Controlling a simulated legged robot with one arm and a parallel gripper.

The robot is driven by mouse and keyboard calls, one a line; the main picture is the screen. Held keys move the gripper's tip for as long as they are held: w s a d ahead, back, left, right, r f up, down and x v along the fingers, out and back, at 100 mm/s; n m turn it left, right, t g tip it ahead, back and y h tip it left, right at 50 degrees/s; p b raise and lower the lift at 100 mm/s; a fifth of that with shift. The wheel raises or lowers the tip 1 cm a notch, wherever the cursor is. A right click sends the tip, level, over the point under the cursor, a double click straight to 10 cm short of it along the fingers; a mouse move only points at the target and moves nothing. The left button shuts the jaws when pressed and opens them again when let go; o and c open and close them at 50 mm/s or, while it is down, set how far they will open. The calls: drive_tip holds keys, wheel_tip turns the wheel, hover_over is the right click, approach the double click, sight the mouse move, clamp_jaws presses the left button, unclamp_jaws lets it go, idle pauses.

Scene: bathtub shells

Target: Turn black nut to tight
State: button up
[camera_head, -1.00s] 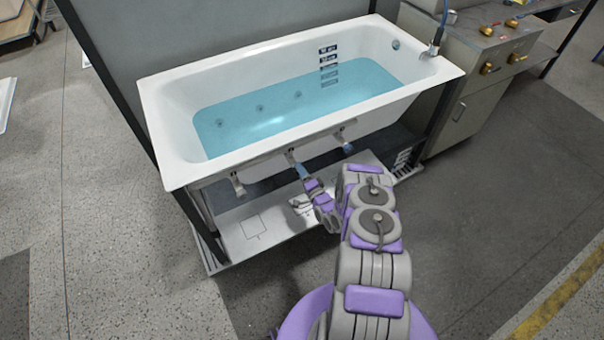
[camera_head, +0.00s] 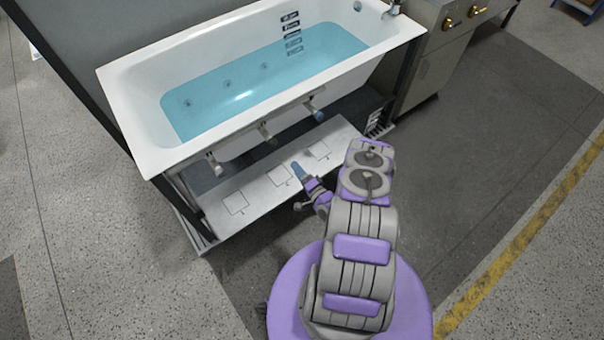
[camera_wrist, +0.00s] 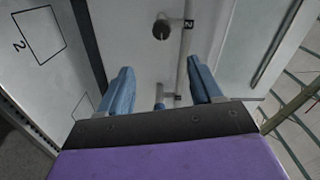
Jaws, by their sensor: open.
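A dark round nut-like end (camera_wrist: 161,28) shows in the wrist view on a fitting beside a pipe labelled 2. My gripper (camera_wrist: 158,66) is open and empty, its two blue fingers spread apart below the dark end in that picture and clear of it. In the head view the gripper (camera_head: 297,170) hangs over the light tray, in front of and below the tub's middle fitting (camera_head: 266,133). The nut's colour and tightness are hard to tell in the head view.
The white bathtub (camera_head: 128,105) holds blue water. The light tray (camera_head: 255,205) below has marked squares. A grey cabinet (camera_head: 425,75) stands at right. Floor at right is free.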

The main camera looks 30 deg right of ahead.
drive_tip(key=shift+s, duration=1.05)
